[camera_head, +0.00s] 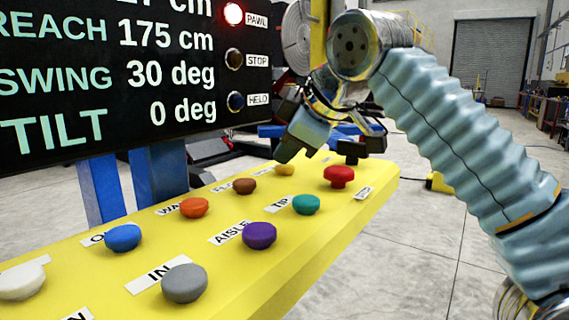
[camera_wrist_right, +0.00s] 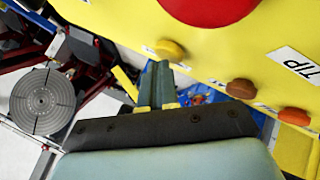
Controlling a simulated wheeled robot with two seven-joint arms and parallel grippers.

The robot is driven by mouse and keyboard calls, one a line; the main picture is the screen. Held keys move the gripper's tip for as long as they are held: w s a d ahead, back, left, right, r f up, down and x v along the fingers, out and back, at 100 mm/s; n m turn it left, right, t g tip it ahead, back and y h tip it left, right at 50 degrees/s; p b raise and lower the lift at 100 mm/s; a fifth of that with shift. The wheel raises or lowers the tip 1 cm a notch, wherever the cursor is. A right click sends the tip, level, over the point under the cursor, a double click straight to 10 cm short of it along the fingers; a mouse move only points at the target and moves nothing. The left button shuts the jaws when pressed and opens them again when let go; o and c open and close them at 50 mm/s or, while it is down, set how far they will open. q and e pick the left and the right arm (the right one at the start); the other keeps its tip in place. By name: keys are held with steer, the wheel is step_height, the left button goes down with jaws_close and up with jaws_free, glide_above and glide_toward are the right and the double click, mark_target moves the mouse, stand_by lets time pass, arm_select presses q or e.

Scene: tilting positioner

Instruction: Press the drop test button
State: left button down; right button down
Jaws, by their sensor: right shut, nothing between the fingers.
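A yellow button panel (camera_head: 300,235) carries two rows of coloured buttons. No label reading "drop test" can be made out. My right gripper (camera_head: 286,157) is shut and empty, pointing down over the panel's far end, close to a mustard button (camera_head: 285,169). In the right wrist view its closed fingers (camera_wrist_right: 159,78) point towards that mustard button (camera_wrist_right: 170,50); I cannot tell whether they touch it. A red button (camera_head: 339,176) lies to the right of the fingertips, and a large red surface (camera_wrist_right: 208,8) shows at the top of the wrist view. My left gripper is not in view.
Nearby are a brown button (camera_head: 244,186), a teal button (camera_head: 306,204) labelled TIP and a black knob (camera_head: 352,148). A dark display (camera_head: 110,75) stands behind the panel; its PAWL lamp (camera_head: 234,14) glows red. Open floor (camera_head: 420,260) lies to the right.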

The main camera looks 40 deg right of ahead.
mark_target(288, 168)
steer(key=shift+r+p, duration=0.65)
steer(key=shift+r, duration=0.1)
step_height(288, 168, up, 3)
steer(key=shift+p, duration=1.05)
steer(key=shift+r, duration=0.95)
